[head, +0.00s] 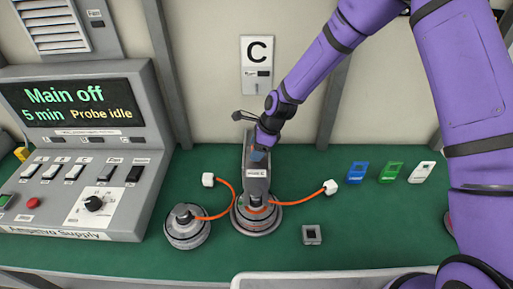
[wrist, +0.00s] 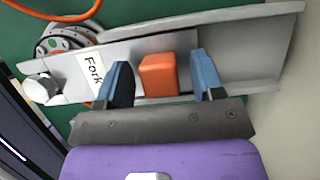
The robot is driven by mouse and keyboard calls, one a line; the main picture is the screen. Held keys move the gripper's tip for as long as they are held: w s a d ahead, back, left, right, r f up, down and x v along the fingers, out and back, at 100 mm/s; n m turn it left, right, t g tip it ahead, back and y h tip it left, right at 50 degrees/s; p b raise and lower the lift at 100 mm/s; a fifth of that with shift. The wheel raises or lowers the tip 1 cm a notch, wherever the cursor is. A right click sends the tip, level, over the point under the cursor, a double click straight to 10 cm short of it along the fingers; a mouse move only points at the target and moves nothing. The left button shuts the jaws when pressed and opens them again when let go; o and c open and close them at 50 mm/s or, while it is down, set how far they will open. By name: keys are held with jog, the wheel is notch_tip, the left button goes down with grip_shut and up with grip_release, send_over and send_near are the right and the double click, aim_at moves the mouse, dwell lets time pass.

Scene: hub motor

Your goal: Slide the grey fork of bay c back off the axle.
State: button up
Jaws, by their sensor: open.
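The grey fork (head: 257,185) of bay c sits in a raised grey channel, its front end at the hub motor (head: 262,222) under the C sign. In the wrist view the fork (wrist: 130,50) carries a "Fork" label and an orange block (wrist: 158,76). My gripper (wrist: 162,80) is open, with one blue finger on each side of the block. Gaps show between the block and both fingers. The hub (wrist: 62,38) shows partly at the fork's labelled end; the axle seat is hidden there. In the head view my gripper (head: 260,154) is over the fork, its fingers hard to make out.
A second round motor part (head: 187,226) stands left of the hub. Orange leads with white plugs (head: 330,187) lie on both sides. A small grey block (head: 312,234) and coloured tags (head: 390,171) lie to the right. The supply console (head: 80,150) reads "Main off".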

grip_shut()
jog(key=w, duration=0.7)
jog(key=shift+w, duration=0.2)
grip_release()
jog(key=v, duration=0.7)
jog(key=shift+r, duration=0.25)
